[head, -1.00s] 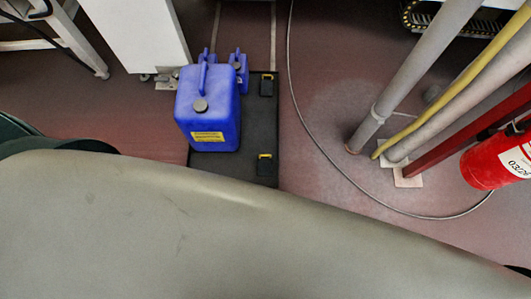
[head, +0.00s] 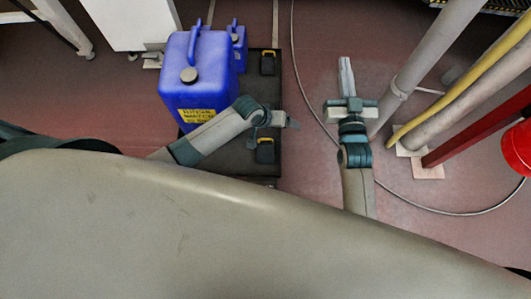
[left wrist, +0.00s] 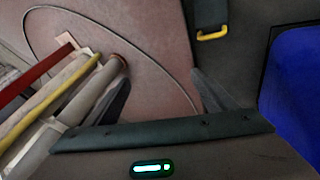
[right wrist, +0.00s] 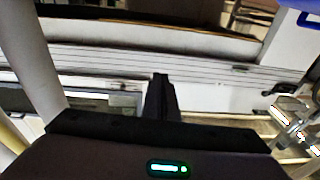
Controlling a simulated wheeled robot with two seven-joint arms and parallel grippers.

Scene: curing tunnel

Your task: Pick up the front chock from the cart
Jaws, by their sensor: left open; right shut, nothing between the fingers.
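The black cart (head: 236,160) stands on the floor at centre. The front chock (head: 265,152), a black block with a yellow handle, sits at its near right corner. Its handle also shows at the top of the left wrist view (left wrist: 212,35). A similar rear chock (head: 267,62) sits at the far right corner. My left gripper (head: 291,123) is open and empty, just beyond and right of the front chock, apart from it in the left wrist view. My right gripper (head: 346,75) is shut and empty, over the floor right of the cart.
A large blue canister (head: 200,80) stands on the cart left of the chocks, with another (head: 238,42) behind it. Grey pipes (head: 425,65), a yellow pipe (head: 450,95) and a red post (head: 475,135) rise at right. A thin cable (head: 310,110) curves across the floor.

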